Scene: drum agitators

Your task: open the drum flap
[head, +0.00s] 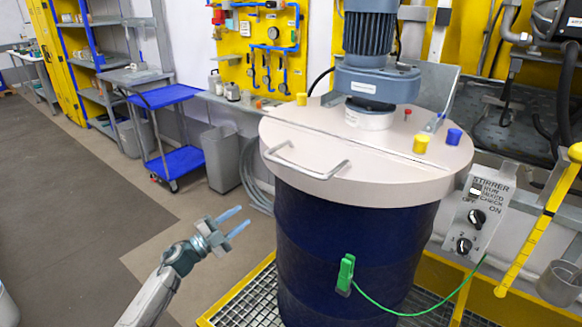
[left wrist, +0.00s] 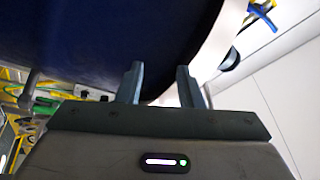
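The dark blue drum (head: 340,245) stands upright under a round beige lid. The front part of the lid is the flap (head: 365,172), which lies flat and closed, with a bent metal handle (head: 305,165) near its left front edge. A straight seam runs behind it. My left gripper (head: 245,216) is open and empty, left of the drum and below the handle, apart from both. In the left wrist view its two fingers (left wrist: 160,82) stand apart before the blue drum wall (left wrist: 90,35) and the pale lid rim (left wrist: 218,45). My right gripper is in neither view.
A grey-blue motor (head: 370,55) stands on the lid's rear part. Yellow and blue caps sit on the lid. A green clamp (head: 346,274) with a green cable hangs on the drum's front. A stirrer switch box (head: 478,215) is at right.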

